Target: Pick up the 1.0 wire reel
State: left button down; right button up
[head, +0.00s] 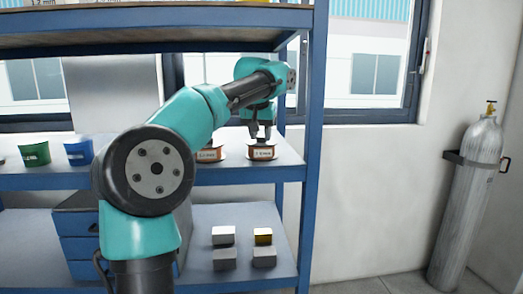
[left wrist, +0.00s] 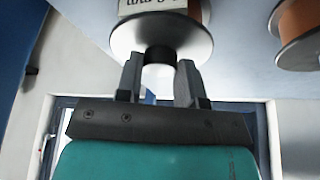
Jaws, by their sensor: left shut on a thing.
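An orange wire reel with a white label and pale flanges (head: 262,152) stands on the middle shelf near its right end. Its label is too small to read surely. My left gripper (head: 260,138) is directly above it, pointing down. In the left wrist view, the two fingers (left wrist: 160,78) are shut on the dark hub at the top of this reel (left wrist: 165,38). A second orange reel (head: 209,155) stands just to its left, partly behind my arm, and shows in the left wrist view (left wrist: 297,30). My right gripper is not in view.
The blue shelf post (head: 313,150) is close on the right, and the upper shelf (head: 230,18) is overhead. A green bin (head: 35,154) and a blue bin (head: 79,152) are left on the shelf (head: 285,172). Several blocks (head: 224,257) lie below. A gas cylinder (head: 467,200) stands far right.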

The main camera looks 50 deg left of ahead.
aim_at(261, 137)
pick_arm(q)
jog(key=shift+r, duration=0.2)
dwell(0.6)
jog(key=shift+r, duration=1.65)
jog(key=s+d+r, duration=0.1)
jog(key=s+d, duration=0.9)
jog(key=d, duration=0.2)
jog(key=shift+s+r, duration=0.15)
jog(key=shift+s, duration=0.1)
